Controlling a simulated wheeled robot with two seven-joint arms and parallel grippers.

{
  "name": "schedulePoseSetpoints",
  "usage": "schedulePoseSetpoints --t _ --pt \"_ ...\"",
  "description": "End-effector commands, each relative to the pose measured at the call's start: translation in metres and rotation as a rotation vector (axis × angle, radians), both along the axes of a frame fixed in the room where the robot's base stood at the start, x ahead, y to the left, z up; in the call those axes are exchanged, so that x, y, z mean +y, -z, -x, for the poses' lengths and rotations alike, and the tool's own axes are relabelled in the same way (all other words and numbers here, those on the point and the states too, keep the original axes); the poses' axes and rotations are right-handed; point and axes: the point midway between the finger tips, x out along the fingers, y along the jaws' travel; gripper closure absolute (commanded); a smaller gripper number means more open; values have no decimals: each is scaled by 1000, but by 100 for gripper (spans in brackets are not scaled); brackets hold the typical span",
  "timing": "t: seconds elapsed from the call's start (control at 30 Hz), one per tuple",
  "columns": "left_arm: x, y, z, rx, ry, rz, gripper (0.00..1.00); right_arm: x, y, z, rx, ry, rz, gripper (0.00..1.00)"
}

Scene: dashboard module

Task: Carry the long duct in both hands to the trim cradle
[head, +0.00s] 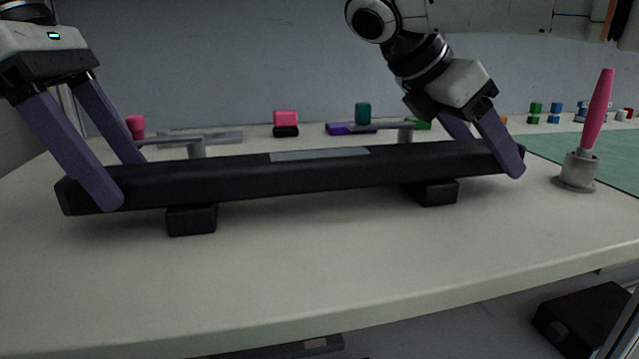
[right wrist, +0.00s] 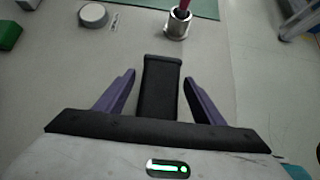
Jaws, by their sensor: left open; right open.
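The long duct (head: 300,174) is a black bar with a grey strip on top, lying across two black blocks (head: 191,219) (head: 437,192). My left gripper (head: 122,182) is open, its purple fingers on either side of the duct's left end. My right gripper (head: 496,154) is open, its fingers astride the right end. In the right wrist view the duct's end (right wrist: 160,88) lies between the fingers of the right gripper (right wrist: 160,76), with gaps on both sides. Two grey T-shaped stands (head: 196,147) (head: 405,131) rise behind the duct; I cannot tell whether they are the trim cradle.
A grey holder (head: 578,172) with a pink-handled tool (head: 597,112) stands right of the duct, near a green mat (head: 610,157). Pink, teal and purple pieces (head: 286,118) sit at the back. The front of the table (head: 330,270) is clear.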

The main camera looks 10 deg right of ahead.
Motion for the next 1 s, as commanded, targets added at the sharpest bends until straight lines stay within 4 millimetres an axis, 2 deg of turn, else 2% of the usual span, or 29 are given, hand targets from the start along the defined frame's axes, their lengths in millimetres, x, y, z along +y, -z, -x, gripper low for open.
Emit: schedulePoseSetpoints --t 0.3,0.67,0.77,1.0 --pt "18 -45 0 -5 -6 2 38 0 0 0 0 1 0 38" --pt "27 -65 0 -1 -2 1 38 1 -2 0 -1 1 1 38" --pt "27 -65 0 -1 0 2 38 8 -9 0 -3 1 3 38" --pt "27 -65 0 -1 0 2 38 43 -44 0 -8 1 6 38"
